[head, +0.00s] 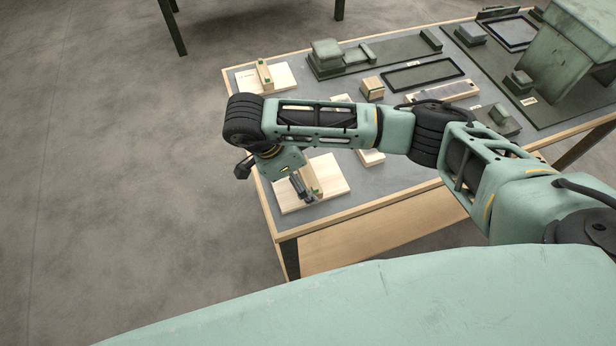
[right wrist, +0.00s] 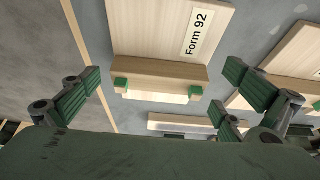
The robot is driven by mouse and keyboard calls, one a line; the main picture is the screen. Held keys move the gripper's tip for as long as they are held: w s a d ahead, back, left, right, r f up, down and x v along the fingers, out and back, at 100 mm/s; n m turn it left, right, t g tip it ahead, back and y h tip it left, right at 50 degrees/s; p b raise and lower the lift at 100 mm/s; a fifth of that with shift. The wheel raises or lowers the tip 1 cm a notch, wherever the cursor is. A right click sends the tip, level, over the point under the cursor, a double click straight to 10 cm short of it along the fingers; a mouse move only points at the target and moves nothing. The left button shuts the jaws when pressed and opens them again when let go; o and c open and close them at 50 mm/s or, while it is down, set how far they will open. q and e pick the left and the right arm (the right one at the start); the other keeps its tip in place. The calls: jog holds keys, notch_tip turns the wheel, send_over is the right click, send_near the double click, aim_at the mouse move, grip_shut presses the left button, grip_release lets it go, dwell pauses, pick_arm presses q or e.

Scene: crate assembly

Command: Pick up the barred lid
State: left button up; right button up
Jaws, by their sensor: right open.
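A pale wooden lid with an upright bar (head: 332,178) lies near the table's front left corner. My right gripper (head: 303,187) points down just over it, close to the bar. In the right wrist view, a pale board marked "Form 92" (right wrist: 150,28) has a wooden bar (right wrist: 158,80) with green blocks near its ends. The open green fingers of my right gripper (right wrist: 155,98) stand wide apart on either side of that bar, with nothing held between them. My left gripper is not in view.
A similar barred board (head: 283,78) lies at the table's far left corner. Dark green trays, a small wooden block (head: 373,88) and a large green box (head: 565,50) occupy the back and right. Bare grey tabletop (head: 385,190) shows at the front.

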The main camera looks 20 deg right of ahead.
jog(key=shift+x, duration=0.95)
jog(key=c, duration=1.5)
